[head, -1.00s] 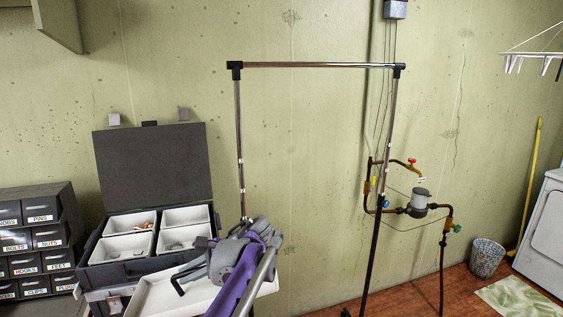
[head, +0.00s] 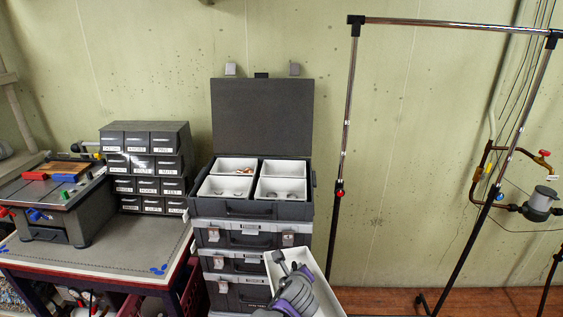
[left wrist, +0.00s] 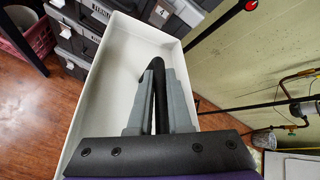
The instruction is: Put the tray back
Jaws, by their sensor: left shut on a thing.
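A shallow white tray (head: 312,278) hangs tilted at the bottom of the head view, in front and to the right of a stack of dark cases. My left gripper (head: 280,260) is shut on the tray. In the left wrist view the fingers (left wrist: 157,92) lie over the tray's inside, closed around a dark bent piece, and the tray (left wrist: 105,78) looks empty. The top case (head: 262,208) is open, its lid upright against the wall. It holds several white compartments (head: 238,165) with small items in some. My right gripper is not in view.
A workbench (head: 115,240) with a labelled drawer cabinet (head: 150,165) and a machine (head: 55,205) stands left of the cases. A metal rack (head: 345,150) stands right of them. Pipes run along the right wall. Some floor (head: 400,300) shows bare at lower right.

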